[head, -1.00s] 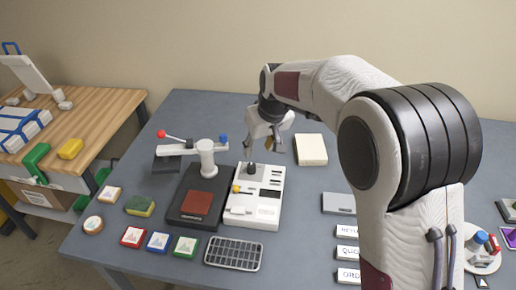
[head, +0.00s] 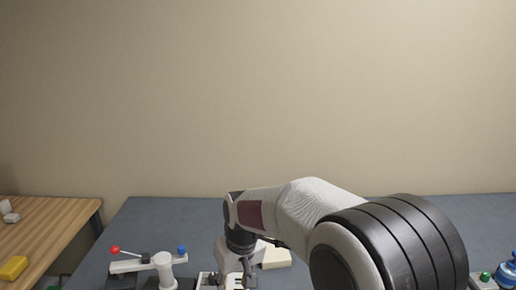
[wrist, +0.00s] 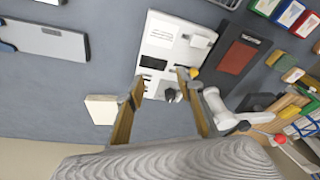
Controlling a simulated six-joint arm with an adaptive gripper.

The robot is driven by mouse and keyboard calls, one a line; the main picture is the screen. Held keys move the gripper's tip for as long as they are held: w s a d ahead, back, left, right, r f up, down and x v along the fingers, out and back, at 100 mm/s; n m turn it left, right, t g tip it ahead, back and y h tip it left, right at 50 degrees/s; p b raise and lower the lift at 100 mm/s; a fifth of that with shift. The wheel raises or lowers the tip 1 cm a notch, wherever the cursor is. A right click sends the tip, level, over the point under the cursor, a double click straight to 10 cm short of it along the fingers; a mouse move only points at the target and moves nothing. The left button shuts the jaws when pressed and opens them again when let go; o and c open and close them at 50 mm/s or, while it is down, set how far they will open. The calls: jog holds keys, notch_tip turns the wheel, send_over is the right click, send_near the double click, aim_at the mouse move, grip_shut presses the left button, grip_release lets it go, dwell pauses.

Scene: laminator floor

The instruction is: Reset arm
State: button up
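My gripper (wrist: 158,88) is open and empty in the wrist view, its two fingers apart above the white panel device (wrist: 158,55). A black knob (wrist: 170,95) on the device shows between the fingers. In the head view, my gripper (head: 240,278) is near the bottom edge, in front of the cream block (head: 275,257); its fingertips are hard to make out. My arm reaches in from the lower right, bent at the elbow.
A lever with a red ball (head: 115,250) and a blue knob (head: 181,250) stands left of my gripper. The black base with a red pad (wrist: 236,54) lies beside the white device. A grey slab (wrist: 45,40) and the cream block (wrist: 101,109) lie on the table.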

jog(key=s+d+r+m+t, duration=0.1)
jog(key=s+d+r, duration=0.4)
jog(key=s+d, duration=0.6)
jog(key=s+d+r+m+t+h, duration=0.1)
jog(key=s+d+r+m, duration=0.3)
jog(key=s+d, duration=0.8)
jog(key=shift+s+r+m+t+h, duration=0.3)
jog(key=shift+s+r+t, duration=0.55)
jog(key=shift+s, duration=1.9)
